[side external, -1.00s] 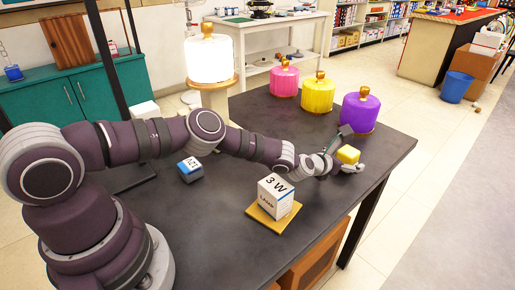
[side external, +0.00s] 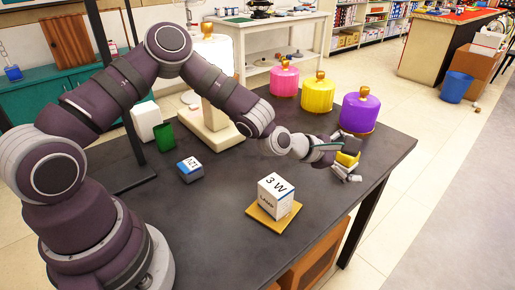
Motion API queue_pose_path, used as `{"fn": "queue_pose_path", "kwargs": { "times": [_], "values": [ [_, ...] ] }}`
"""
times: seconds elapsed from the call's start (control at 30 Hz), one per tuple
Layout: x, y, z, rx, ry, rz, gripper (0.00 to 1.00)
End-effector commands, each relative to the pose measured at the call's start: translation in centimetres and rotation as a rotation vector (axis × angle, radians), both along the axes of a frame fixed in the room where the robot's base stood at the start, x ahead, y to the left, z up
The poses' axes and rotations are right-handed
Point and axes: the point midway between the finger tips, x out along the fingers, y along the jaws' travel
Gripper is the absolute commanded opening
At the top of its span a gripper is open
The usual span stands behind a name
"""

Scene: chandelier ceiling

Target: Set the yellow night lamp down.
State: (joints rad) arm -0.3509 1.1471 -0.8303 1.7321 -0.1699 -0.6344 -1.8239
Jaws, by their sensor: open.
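A yellow domed lamp-like piece (side external: 318,92) with a gold knob stands upright on the dark table, between a pink one (side external: 284,82) and a purple one (side external: 359,110). My gripper (side external: 347,160) is at the table's right part, in front of the purple piece and apart from the yellow domed one. Its fingers are open. A small yellow block (side external: 347,158) shows between or right beside the fingers, partly hidden by them. I cannot tell whether it touches the fingers or the table.
A white box marked "3 W" (side external: 275,194) stands on a tan board (side external: 262,217) at the front. A small blue-and-grey block (side external: 190,170) lies left of it. A white lamp (side external: 216,50) on a pale stand (side external: 212,125) is partly behind my arm.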

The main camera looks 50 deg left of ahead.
Motion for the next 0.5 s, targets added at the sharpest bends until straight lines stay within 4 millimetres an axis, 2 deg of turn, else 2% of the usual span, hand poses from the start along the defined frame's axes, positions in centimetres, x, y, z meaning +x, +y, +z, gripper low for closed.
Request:
{"fn": "queue_pose_path", "kwargs": {
  "times": [0.03, 0.13, 0.3, 0.4, 0.5],
  "values": [
    [-0.8, -0.4, 1.5, 0.182, -0.027, -0.135, 0.75],
    [-3.3, 0.3, 3.5, 0.589, -0.047, -0.412, 0.75],
    [-8.9, 4.9, 7.8, 1.212, -0.017, -0.797, 0.75],
    [-13.3, 8.0, 10.3, 1.470, 0.031, -0.994, 0.75],
    [-18.1, 10.2, 12.0, 1.625, 0.054, -1.183, 0.75]
  ]
}}
